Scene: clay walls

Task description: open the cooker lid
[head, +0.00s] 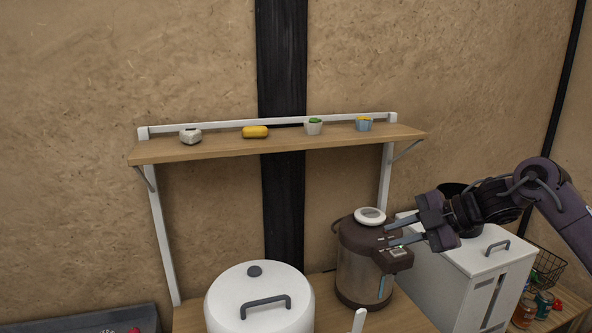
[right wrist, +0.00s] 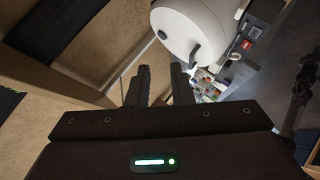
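The cooker (head: 228,308) is a white round pot at the bottom middle of the head view. Its lid (head: 262,277) is down, with a dark grey handle (head: 266,303) across the front and a round dark knob (head: 254,271) behind it. My right gripper (head: 389,235) is open and empty, to the right of the cooker and in front of the upper part of a brown water dispenser in the head view; I cannot tell if it touches. In the right wrist view the open fingers (right wrist: 158,72) point toward the white cooker (right wrist: 185,28). My left gripper is not in view.
The brown dispenser (head: 357,280) stands right of the cooker. A white box (head: 450,262) with a handle is further right, beside a wire basket (head: 549,266) and bottles. A wooden shelf (head: 230,148) with small items spans above.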

